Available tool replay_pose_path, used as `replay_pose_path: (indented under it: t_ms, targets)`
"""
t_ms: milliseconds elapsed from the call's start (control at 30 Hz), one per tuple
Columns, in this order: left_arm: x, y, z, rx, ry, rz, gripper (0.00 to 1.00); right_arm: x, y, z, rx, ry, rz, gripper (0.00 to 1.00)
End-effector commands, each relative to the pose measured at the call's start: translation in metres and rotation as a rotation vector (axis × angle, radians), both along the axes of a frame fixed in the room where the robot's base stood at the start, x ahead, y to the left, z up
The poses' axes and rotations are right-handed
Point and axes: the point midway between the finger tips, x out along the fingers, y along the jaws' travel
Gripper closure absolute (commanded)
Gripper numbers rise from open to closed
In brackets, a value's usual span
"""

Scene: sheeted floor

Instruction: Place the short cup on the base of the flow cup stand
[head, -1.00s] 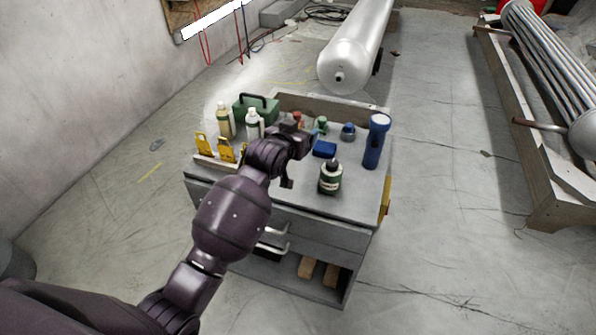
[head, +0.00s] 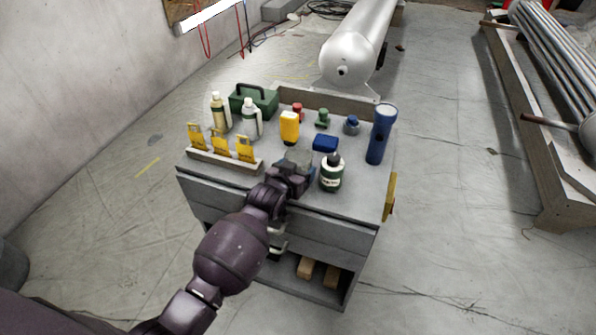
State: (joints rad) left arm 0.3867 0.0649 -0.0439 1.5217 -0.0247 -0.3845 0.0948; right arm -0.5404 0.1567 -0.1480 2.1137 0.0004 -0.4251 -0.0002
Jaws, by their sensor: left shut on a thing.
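My left gripper (head: 290,180) is over the near middle of the grey cart top (head: 350,205), just left of a dark-capped bottle. It is shut on a small grey-blue thing (head: 298,158), mostly hidden by the gripper; its shape is unclear, and I cannot tell whether it is the short cup. I cannot make out a flow cup stand for certain. Small red (head: 297,112), green (head: 322,118) and blue-grey (head: 351,125) pieces stand along the back of the cart. My right gripper is not in view.
Close around the gripper are the dark-capped bottle (head: 332,174), a blue block (head: 325,143), a yellow device (head: 289,128) and a rack of yellow tools (head: 222,161). A blue flashlight (head: 381,135) stands right. Two bottles and a green toolbox (head: 254,102) stand back left.

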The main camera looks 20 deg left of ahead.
Motion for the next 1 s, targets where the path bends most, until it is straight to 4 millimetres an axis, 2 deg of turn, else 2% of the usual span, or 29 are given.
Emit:
replay_pose_path:
  t_ms: [33, 233, 500, 533, 600, 1000]
  targets:
    - [0.000, 0.000, -0.006, -0.001, 0.002, 0.000, 0.52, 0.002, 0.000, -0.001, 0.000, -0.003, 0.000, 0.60]
    - [0.000, 0.000, -0.005, 0.000, -0.003, 0.000, 0.52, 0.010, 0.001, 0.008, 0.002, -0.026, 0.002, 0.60]
    - [0.000, 0.000, -0.009, -0.001, -0.002, 0.000, 0.52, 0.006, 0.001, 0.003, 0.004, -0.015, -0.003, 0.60]
    - [0.000, 0.000, -0.009, 0.000, -0.002, 0.000, 0.22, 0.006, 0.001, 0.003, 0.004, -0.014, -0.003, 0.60]
    - [0.000, 0.000, -0.008, 0.000, -0.002, 0.000, 0.15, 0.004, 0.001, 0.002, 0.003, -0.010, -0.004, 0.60]
    - [-0.004, 0.001, -0.002, 0.000, -0.002, 0.000, 0.15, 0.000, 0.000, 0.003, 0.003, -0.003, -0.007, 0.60]
